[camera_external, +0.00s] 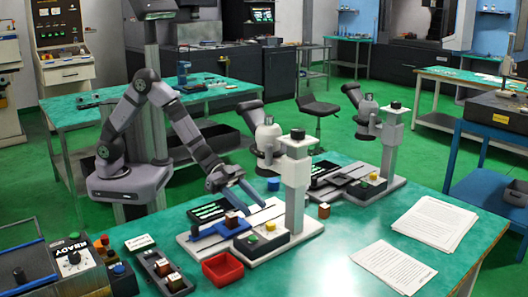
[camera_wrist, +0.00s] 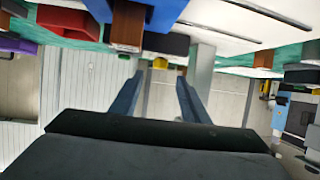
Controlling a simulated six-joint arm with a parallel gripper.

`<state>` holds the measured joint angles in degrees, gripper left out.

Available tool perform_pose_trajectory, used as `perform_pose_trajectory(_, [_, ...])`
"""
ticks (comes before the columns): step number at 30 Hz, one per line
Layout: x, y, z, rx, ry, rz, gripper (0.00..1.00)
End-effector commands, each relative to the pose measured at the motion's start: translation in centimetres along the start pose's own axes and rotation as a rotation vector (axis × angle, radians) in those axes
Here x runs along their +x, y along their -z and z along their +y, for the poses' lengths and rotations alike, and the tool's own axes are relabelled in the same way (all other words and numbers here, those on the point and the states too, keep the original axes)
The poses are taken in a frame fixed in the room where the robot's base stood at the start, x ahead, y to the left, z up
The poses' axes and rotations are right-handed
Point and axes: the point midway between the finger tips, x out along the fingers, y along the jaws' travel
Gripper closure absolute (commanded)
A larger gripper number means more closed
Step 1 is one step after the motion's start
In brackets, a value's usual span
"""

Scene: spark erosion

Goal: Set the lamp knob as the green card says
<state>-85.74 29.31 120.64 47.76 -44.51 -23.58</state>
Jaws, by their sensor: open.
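A control box marked READY (camera_external: 75,262) stands at the lower left in the external view. It has a white plate with a dark knob (camera_external: 73,257); its setting is too small to read. A small white card (camera_external: 139,242) lies to its right. My gripper (camera_external: 254,207) is open and empty, over that base, right of the READY box. Its two blue fingers stand apart in the wrist view (camera_wrist: 159,76).
The near microscope (camera_external: 296,190) rises right of my gripper. A blue-and-brown block (camera_external: 232,221) is close by it. A red bin (camera_external: 222,269) and a dark tray with small blocks (camera_external: 158,268) are in front. Papers (camera_external: 433,222) lie at right; the table around them is clear.

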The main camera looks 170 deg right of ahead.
Motion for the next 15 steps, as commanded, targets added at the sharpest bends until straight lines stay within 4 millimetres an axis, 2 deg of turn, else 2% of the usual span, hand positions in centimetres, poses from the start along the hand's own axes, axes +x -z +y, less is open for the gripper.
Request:
perform_pose_trajectory(8, [0.5,0.0,0.1,-0.004,0.009,-0.002,0.58])
perform_pose_trajectory(15, [3.3,-0.1,0.1,-0.004,0.008,-0.003,0.58])
